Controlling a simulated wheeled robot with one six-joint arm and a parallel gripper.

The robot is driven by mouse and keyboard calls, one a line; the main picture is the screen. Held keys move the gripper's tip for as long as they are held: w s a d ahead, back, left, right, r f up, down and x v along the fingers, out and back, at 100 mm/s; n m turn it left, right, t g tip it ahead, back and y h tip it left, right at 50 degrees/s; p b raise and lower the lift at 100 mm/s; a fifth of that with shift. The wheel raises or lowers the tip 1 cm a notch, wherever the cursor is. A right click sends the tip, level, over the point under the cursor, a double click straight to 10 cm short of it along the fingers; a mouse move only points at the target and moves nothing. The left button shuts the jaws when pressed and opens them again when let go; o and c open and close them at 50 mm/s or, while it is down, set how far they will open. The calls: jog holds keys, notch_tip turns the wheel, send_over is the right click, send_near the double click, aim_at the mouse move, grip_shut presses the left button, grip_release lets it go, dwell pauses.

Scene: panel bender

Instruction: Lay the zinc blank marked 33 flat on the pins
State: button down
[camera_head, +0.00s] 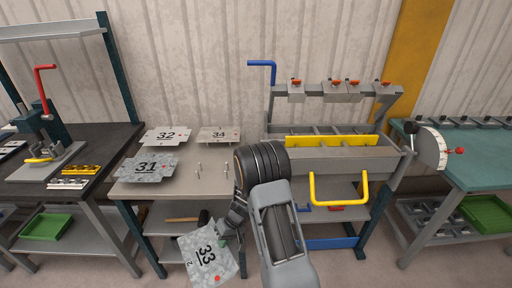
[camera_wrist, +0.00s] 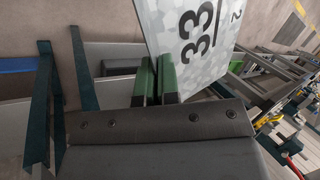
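The zinc blank marked 33 (camera_head: 207,256) hangs tilted in front of the table, below the tabletop's level in the head view. My gripper (camera_head: 226,232) is shut on one edge of it. In the wrist view the blank (camera_wrist: 190,40) stands out between the two green-padded fingers of my gripper (camera_wrist: 156,82). Several upright pins (camera_head: 199,170) stand on the right part of the grey table (camera_head: 190,188); some may be hidden behind my arm. No blank lies on the pins that I can see.
Blanks 31 (camera_head: 147,167), 32 (camera_head: 166,136) and 34 (camera_head: 218,134) sit on the table left of and behind the pins. The bender (camera_head: 340,157) with its yellow handle (camera_head: 339,203) stands to the right. A hammer (camera_head: 187,218) lies on the lower shelf.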

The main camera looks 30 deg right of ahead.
jog(key=r+p, duration=0.1)
jog(key=r, duration=0.1)
jog(key=r+p, duration=0.1)
jog(key=r, duration=0.1)
jog(key=r+p, duration=0.2)
jog(key=shift+w+d+r, duration=0.1)
jog(key=shift+d+r, duration=0.05)
jog(key=shift+d, duration=0.1)
jog(key=d+r+m+t, duration=0.1)
jog(key=d+r, duration=0.2)
jog(key=d, duration=0.4)
jog(key=d+r+m, duration=0.2)
jog(key=d+r, duration=0.2)
jog(key=d, duration=0.2)
jog(key=s+d+r+m+t, duration=0.1)
jog(key=s+d+r, duration=0.3)
jog(key=d, duration=0.4)
jog(key=s+d+r+m+t, duration=0.1)
jog(key=s+d+r+m, duration=0.1)
jog(key=s+d+r, duration=0.3)
jog(key=s+d, duration=0.1)
jog(key=d, duration=0.2)
jog(key=shift+d+h, duration=0.3)
jog(key=shift+h, duration=0.1)
